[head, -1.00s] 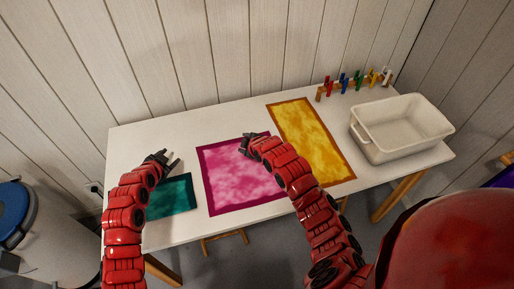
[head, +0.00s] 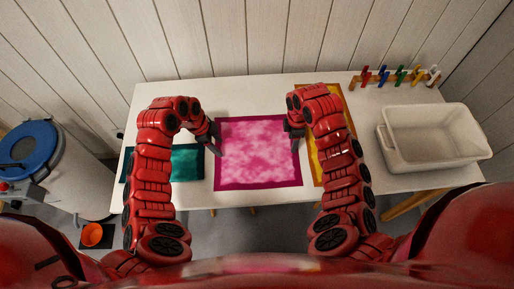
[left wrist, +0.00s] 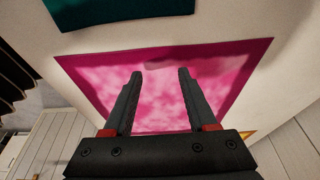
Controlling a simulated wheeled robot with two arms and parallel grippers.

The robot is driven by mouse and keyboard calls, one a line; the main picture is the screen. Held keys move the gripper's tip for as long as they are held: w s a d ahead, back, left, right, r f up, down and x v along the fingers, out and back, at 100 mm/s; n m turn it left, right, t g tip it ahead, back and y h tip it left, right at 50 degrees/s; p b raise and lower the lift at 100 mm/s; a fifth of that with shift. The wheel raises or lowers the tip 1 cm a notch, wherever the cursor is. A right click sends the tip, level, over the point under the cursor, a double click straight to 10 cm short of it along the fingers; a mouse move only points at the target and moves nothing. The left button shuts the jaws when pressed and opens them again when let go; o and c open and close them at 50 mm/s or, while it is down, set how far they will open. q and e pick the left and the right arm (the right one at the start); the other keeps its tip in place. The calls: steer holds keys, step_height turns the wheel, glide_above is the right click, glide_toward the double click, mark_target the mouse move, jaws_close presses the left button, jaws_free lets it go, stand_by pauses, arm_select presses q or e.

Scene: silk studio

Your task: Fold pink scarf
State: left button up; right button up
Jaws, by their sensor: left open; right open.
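The pink scarf (head: 258,152) lies flat and spread out on the white table, with a darker magenta border. My left gripper (head: 217,143) is open at the scarf's left edge in the head view. In the left wrist view the open, empty fingers (left wrist: 158,78) hang over the pink scarf (left wrist: 215,75), with cloth showing between them. I cannot tell whether they touch it. My right gripper (head: 294,134) is open near the scarf's right edge, its fingers partly hidden by my right arm.
A folded teal cloth (head: 188,165) lies left of the scarf, partly behind my left arm. A yellow scarf (head: 314,160) lies to the right, partly under my right arm. A white bin (head: 436,160) stands at the table's right end. A peg rack (head: 398,78) with coloured clips stands behind it.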

arm_select(q)
steer(key=shift+f, duration=0.9)
arm_select(e)
steer(key=shift+f, duration=0.9)
arm_select(q)
steer(key=shift+f, duration=0.15)
arm_select(e)
steer(key=shift+f, duration=0.15)
arm_select(q)
jaws_close()
arm_select(e)
jaws_close()
